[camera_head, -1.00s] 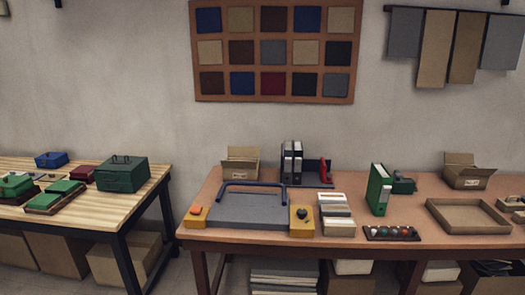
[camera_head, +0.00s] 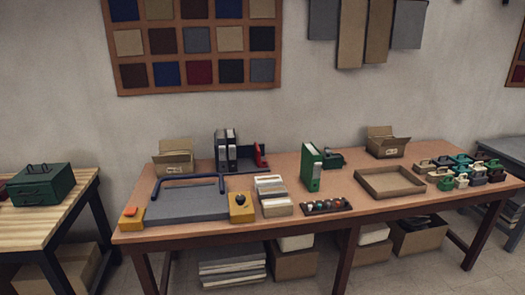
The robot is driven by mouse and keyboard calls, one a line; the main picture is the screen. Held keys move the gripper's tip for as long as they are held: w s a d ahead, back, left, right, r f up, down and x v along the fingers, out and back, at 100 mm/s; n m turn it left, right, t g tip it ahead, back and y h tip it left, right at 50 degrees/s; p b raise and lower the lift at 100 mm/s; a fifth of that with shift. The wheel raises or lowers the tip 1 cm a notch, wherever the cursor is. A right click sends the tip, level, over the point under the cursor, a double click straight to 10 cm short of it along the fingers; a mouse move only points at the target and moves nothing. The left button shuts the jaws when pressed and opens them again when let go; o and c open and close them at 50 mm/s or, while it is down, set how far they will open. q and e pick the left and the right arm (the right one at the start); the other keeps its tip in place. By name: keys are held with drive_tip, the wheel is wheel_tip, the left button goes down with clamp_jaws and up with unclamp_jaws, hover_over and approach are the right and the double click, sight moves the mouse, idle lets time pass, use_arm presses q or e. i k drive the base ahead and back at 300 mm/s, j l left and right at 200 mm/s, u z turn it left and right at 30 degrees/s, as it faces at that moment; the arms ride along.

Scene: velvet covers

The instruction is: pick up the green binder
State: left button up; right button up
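The green binder (camera_head: 312,168) stands upright on the brown table (camera_head: 375,208), a little right of the table's middle. Neither of my grippers shows in the head view.
A shallow tray (camera_head: 390,183) lies right of the binder. Card stacks (camera_head: 272,194) and a grey press with yellow ends (camera_head: 188,203) are to the left. Dark binders (camera_head: 225,150) stand behind. Several stamp-like items (camera_head: 460,170) crowd the right end.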

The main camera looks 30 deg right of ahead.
sight(310, 175)
drive_tip(key=z, duration=0.85)
